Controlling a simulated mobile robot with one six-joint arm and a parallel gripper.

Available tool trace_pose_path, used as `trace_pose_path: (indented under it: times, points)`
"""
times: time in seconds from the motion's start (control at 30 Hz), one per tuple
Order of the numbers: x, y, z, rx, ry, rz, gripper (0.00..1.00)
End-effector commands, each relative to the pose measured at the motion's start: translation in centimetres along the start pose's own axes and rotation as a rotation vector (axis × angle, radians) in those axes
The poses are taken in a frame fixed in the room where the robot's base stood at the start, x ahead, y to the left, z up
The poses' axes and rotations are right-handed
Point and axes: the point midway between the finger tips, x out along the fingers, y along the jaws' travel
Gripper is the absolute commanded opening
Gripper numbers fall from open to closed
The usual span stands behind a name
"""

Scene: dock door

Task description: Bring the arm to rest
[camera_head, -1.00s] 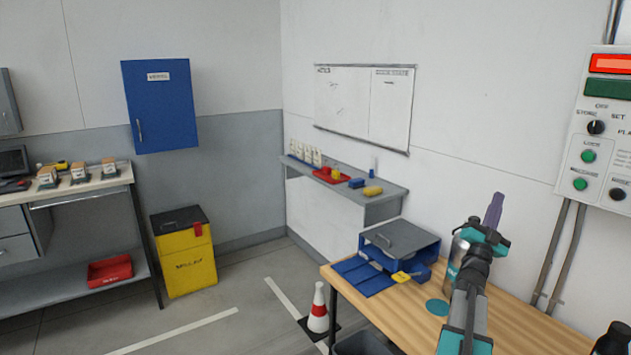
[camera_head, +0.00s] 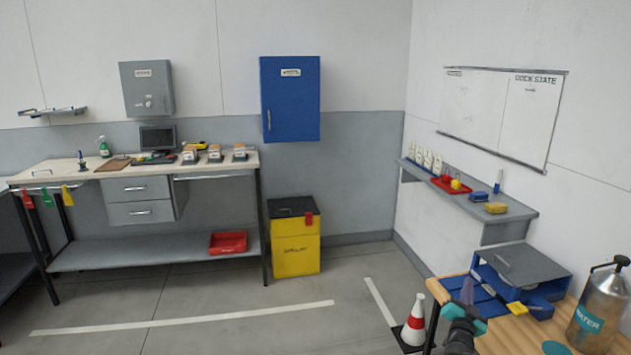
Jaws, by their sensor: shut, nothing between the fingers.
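The rest of my arm is cut off by the bottom edge.
On the table are a blue-grey box (camera_head: 520,268) and a metal water flask (camera_head: 598,312). A traffic cone (camera_head: 415,322) stands left of my arm. A wall shelf (camera_head: 515,212), yellow bin (camera_head: 296,255) and workbench (camera_head: 75,178) stand farther back. The floor between is open.

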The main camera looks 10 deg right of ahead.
Motion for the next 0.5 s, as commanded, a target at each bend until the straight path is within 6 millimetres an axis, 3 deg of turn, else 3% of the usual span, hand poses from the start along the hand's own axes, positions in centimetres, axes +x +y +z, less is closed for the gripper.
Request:
trace_pose_path:
  times: [0.1, 0.27, 0.5]
  points:
    - [-2.2, -2.2, 5.4, -0.008, -0.113, -0.015, 0.00]
    - [-5.7, -4.5, 12.3, -0.027, -0.267, -0.030, 0.00]
    - [-12.5, -7.3, 21.8, -0.081, -0.507, -0.054, 0.00]
